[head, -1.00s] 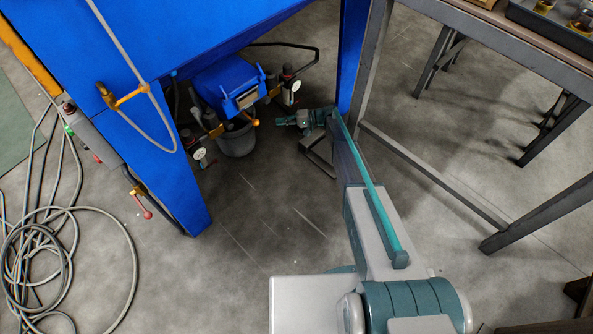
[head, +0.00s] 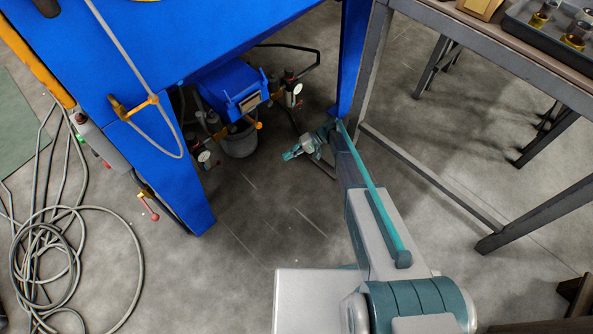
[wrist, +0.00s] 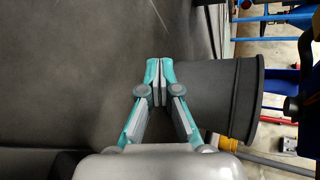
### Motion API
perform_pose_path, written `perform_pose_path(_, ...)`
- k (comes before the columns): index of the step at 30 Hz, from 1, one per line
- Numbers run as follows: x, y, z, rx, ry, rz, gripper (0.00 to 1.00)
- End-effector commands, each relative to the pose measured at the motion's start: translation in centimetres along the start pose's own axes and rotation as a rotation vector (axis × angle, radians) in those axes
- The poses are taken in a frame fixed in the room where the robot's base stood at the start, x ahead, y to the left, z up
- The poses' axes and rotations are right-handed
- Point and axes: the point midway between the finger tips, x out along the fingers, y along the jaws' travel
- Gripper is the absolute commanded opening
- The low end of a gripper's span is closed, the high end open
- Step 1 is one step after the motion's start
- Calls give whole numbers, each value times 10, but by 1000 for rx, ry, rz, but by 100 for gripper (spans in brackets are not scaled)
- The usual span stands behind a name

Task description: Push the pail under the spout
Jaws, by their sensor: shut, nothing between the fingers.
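The dark grey pail (head: 238,144) stands on the floor beneath the blue machine, partly hidden by the blue box (head: 229,86) and fittings above it. The spout itself is not clearly visible. My gripper (head: 287,156) is right of the pail and a little nearer to me, low near the floor, with a gap to the pail in the head view. In the wrist view, my gripper (wrist: 160,65) has its fingers together and empty. There the pail (wrist: 215,90) is just right of the fingertips, its rim facing right. I cannot tell from that view whether they touch.
Gauges and valves (head: 293,90) hang beside the blue box. A blue machine leg (head: 170,175) stands left, another (head: 352,60) behind my arm. A steel table frame (head: 430,180) stands right. Coiled hoses (head: 50,250) lie left. Floor in front is clear.

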Motion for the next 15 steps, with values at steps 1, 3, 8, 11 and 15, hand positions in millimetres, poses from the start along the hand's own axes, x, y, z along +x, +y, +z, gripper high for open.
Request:
perform_pose_path(1,1,-1,13,6,-13,14,0)
perform_pose_path(3,3,1,25,14,-29,35,0)
perform_pose_path(8,7,5,52,31,-66,79,0)
perform_pose_path(11,9,7,66,40,-85,103,0)
perform_pose_path(15,10,9,80,48,-105,128,0)
